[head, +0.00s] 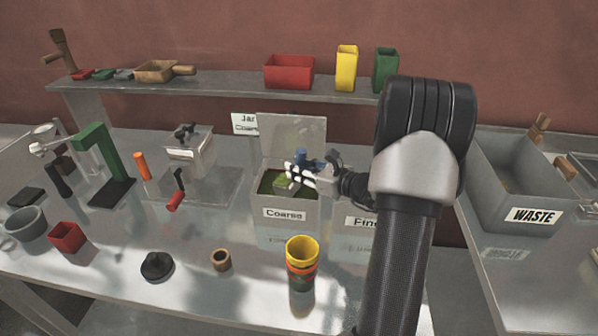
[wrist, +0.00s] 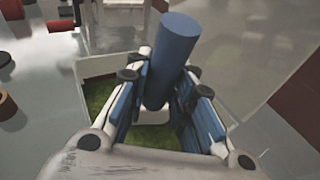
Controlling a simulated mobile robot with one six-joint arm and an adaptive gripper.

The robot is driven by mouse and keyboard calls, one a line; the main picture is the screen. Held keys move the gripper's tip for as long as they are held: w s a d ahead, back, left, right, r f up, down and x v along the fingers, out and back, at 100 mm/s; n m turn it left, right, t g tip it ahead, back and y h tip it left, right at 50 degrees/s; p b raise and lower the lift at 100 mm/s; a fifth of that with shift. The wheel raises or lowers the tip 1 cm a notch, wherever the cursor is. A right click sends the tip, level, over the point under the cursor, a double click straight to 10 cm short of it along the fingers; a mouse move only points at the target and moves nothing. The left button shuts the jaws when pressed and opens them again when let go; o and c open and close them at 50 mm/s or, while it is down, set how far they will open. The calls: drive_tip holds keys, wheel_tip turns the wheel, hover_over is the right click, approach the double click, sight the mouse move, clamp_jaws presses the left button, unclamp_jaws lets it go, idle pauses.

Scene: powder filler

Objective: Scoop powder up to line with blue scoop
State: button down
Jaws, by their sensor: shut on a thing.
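My gripper (head: 308,172) is over the open bin labelled Coarse (head: 284,214) in the head view. It is shut on the blue scoop (head: 300,152), whose blue cylindrical handle (wrist: 172,60) stands up between the fingers in the wrist view. The scoop's bowl is hidden below the fingers. Green powder (head: 268,183) lies in the bin and also shows under the fingers in the wrist view (wrist: 98,95). I cannot tell whether the scoop holds powder or touches it. The bin's lid (head: 292,136) stands open behind it. No fill line can be made out.
A bin labelled Fine (head: 358,223) stands right of Coarse, partly behind my arm. Stacked cups, yellow on top (head: 302,250), stand in front. A grey WASTE bin (head: 500,190) is at the right. A shelf (head: 220,85) with containers runs along the back.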

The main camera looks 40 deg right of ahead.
drive_tip(key=shift+r+t+p, duration=0.55)
drive_tip(key=shift+r+t, duration=0.05)
drive_tip(key=shift+r, duration=2)
drive_tip(key=shift+r+t+p, duration=0.55)
drive_tip(key=shift+r+t, duration=0.05)
drive_tip(key=shift+r, duration=1.95)
drive_tip(key=shift+y, duration=0.3)
